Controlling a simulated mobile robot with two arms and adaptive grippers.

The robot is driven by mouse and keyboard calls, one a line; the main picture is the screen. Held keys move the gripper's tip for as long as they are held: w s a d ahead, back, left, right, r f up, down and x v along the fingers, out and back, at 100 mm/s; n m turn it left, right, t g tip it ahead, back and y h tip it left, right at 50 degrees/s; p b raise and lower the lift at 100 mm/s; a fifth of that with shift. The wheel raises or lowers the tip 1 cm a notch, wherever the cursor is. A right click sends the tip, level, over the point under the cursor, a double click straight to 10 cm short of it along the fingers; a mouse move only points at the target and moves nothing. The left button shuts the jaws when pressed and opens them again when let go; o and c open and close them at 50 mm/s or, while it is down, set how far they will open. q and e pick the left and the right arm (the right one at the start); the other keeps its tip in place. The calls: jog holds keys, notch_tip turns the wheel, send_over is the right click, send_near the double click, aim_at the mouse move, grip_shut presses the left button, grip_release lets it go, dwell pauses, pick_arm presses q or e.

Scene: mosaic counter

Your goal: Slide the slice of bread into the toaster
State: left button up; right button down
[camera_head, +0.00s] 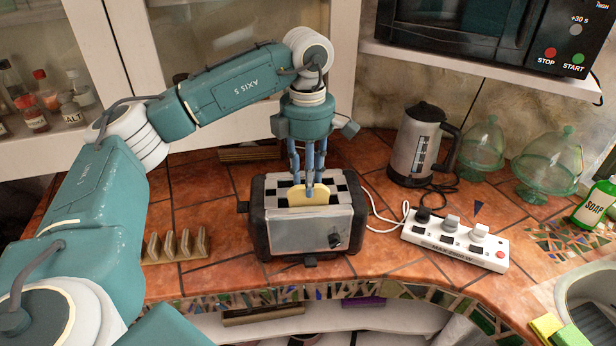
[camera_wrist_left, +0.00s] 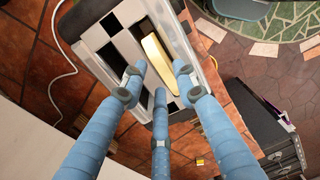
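The toaster (camera_head: 290,236) is a silver and black box with a checkered top, standing on the tiled counter. The pale slice of bread (camera_head: 301,197) stands upright in the toaster's front slot, with its upper part showing above the top. My left gripper (camera_head: 307,178) points down over the toaster, its blue fingers spread apart. In the left wrist view the bread (camera_wrist_left: 155,58) shows in the slot beyond the fingers, and the other slot looks empty. My right gripper is out of view.
A toast rack (camera_head: 176,246) stands left of the toaster. A white power strip (camera_head: 455,242) and a kettle (camera_head: 418,145) are to the right, with a white cord between toaster and strip. Glass domes (camera_head: 548,165), a soap bottle (camera_head: 596,205) and a sink edge (camera_head: 568,300) lie further right.

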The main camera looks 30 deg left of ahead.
pick_arm(q)
jog(key=o, duration=0.6)
jog(key=shift+c, duration=0.2)
notch_tip(320, 180, up, 12)
dwell(0.7)
